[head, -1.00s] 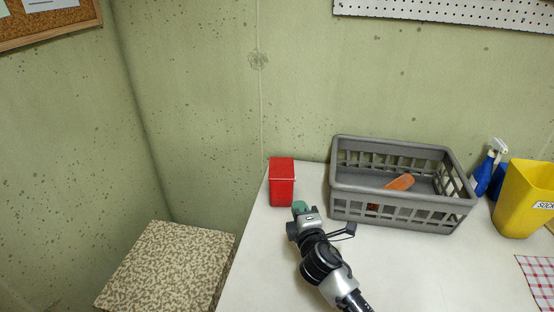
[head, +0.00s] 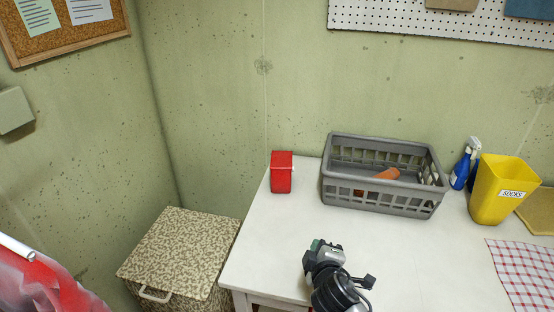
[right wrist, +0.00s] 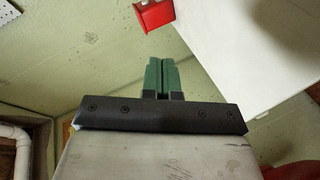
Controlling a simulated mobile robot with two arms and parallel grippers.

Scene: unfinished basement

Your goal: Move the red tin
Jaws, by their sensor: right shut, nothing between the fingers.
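The red tin (head: 281,174) stands upright at the far left corner of the white table (head: 290,225), close to the wall. In the right wrist view the red tin (right wrist: 155,14) shows at the top edge, partly cut off, beyond my fingertips. My right gripper (head: 318,244) is above the front part of the table, in front of the tin and well apart from it. Its green fingers are together with nothing between them, as the right wrist view (right wrist: 161,62) shows. My left gripper is not in view.
A grey basket (head: 385,201) with an orange object (head: 387,174) stands right of the tin. Farther right are a blue spray bottle (head: 463,165), a yellow bin (head: 500,192) and a checked cloth (head: 524,270). A patterned hamper (head: 180,255) stands left of the table.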

